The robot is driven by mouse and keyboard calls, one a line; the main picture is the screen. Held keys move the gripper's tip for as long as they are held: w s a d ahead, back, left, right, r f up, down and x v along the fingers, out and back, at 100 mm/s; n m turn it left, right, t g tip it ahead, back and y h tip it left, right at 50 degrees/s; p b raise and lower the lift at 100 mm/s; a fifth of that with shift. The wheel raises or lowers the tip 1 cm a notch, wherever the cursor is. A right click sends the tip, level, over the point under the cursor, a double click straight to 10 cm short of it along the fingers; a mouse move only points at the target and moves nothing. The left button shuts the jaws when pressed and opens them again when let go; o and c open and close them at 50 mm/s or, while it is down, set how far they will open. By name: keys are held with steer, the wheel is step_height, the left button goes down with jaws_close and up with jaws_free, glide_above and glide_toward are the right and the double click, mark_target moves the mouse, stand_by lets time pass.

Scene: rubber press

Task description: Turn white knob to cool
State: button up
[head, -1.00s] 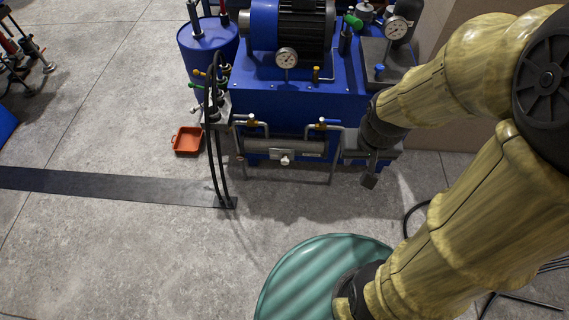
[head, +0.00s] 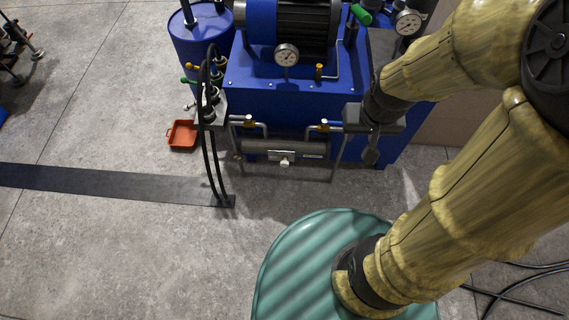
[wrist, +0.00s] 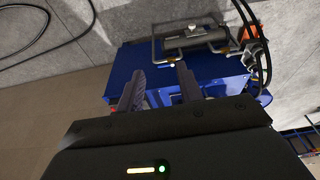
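The small white knob (head: 284,161) is on a small plate under the middle of the horizontal grey metal cylinder (head: 262,147) at the front of the blue machine. In the wrist view the white knob (wrist: 192,28) shows small at the top, against the cylinder (wrist: 198,42). Its setting and any "cool" label are too small to read. My gripper (head: 371,154) hangs to the right of the cylinder, apart from the knob. In the wrist view its two fingers (wrist: 160,76) are spread with nothing between them.
The blue machine (head: 290,103) carries a motor and gauges. Black hoses (head: 207,150) run down to a floor strip (head: 120,184) at left. An orange tray (head: 183,134) lies nearby. The floor before the cylinder is clear.

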steer(key=shift+o, duration=0.4)
steer(key=shift+s, duration=0.1)
steer(key=o, duration=0.4)
steer(key=shift+f, duration=0.2)
steer(key=w+a+f+t+h+b, duration=0.1)
steer(key=w+a+f+t+b, duration=0.3)
steer(key=f+b, duration=1.35)
steer(key=w+a+f+t+h+b, duration=0.1)
steer(key=a+f+t+h+b, duration=0.6)
steer(key=f, duration=1.8)
steer(key=w+a+f+g+y+b, duration=0.1)
steer(key=w+a+f+y+b, duration=0.25)
steer(key=f+b, duration=1.55)
steer(key=a+f+n+t+y+b, duration=0.1)
steer(key=a+f+n+t+y, duration=0.1)
steer(key=s+a+f+n+t+y+b, duration=0.1)
steer(key=a+f+n+t+y+b, duration=0.1)
steer(key=t, duration=0.1)
steer(key=shift+w, duration=0.1)
